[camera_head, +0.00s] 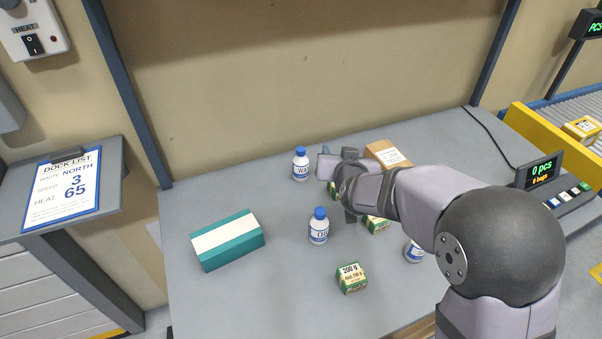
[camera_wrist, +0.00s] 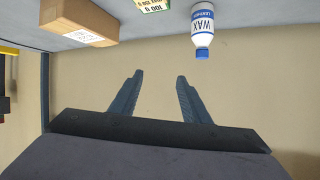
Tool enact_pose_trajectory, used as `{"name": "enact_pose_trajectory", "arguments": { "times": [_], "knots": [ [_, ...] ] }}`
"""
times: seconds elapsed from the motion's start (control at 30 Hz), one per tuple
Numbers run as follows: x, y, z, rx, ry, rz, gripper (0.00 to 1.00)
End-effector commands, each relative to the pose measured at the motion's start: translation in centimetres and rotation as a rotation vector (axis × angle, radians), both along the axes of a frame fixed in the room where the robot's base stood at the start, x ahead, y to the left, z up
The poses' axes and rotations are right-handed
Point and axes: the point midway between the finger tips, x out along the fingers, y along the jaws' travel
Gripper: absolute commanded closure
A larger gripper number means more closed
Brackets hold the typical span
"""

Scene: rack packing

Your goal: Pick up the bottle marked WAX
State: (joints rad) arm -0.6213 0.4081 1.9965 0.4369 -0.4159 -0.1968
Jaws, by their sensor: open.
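The bottle marked WAX (camera_head: 301,168) is white with a blue cap and stands upright at the back of the table, left of my gripper (camera_head: 327,162). In the wrist view the bottle (camera_wrist: 203,20) appears upside down at the upper right, with its WAX label readable. There my gripper (camera_wrist: 159,76) has its two fingers apart with nothing between them. The bottle is beyond the fingers and to the right, not touching them. In the head view my arm hides much of the gripper and its fingertips are hard to make out.
Another blue-capped bottle (camera_head: 318,230) stands nearer the front; a third (camera_head: 413,252) is partly behind my arm. A cardboard box (camera_head: 390,153) is right of the gripper. Small green boxes (camera_head: 352,279) lie around; one (camera_wrist: 152,5) is near WAX. A teal box (camera_head: 227,240) lies left.

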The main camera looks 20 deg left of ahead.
Motion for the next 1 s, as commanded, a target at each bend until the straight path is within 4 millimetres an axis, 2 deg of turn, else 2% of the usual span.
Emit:
{"name": "enact_pose_trajectory", "arguments": {
  "times": [0.03, 0.1, 0.23, 0.37, 0.4, 0.5, 0.77, 1.0],
  "knots": [
    [0.3, 2.8, -0.7, 0.019, -0.071, 0.012, 0.57],
    [0.7, 5.6, -0.1, 0.047, -0.168, 0.01, 0.57],
    [0.4, 9.3, 0.8, 0.09, -0.311, -0.004, 0.57],
    [-0.3, 11.4, 1.3, 0.118, -0.407, -0.023, 0.57],
    [-0.4, 11.8, 1.5, 0.123, -0.427, -0.029, 0.57],
    [0.1, 10.8, 0.0, 0.076, -0.449, -0.038, 0.57],
    [0.3, 10.6, -0.8, 0.057, -0.459, -0.037, 0.57],
    [0.3, 10.5, -4.1, 0.056, -0.455, -0.038, 0.57]
  ]
}}
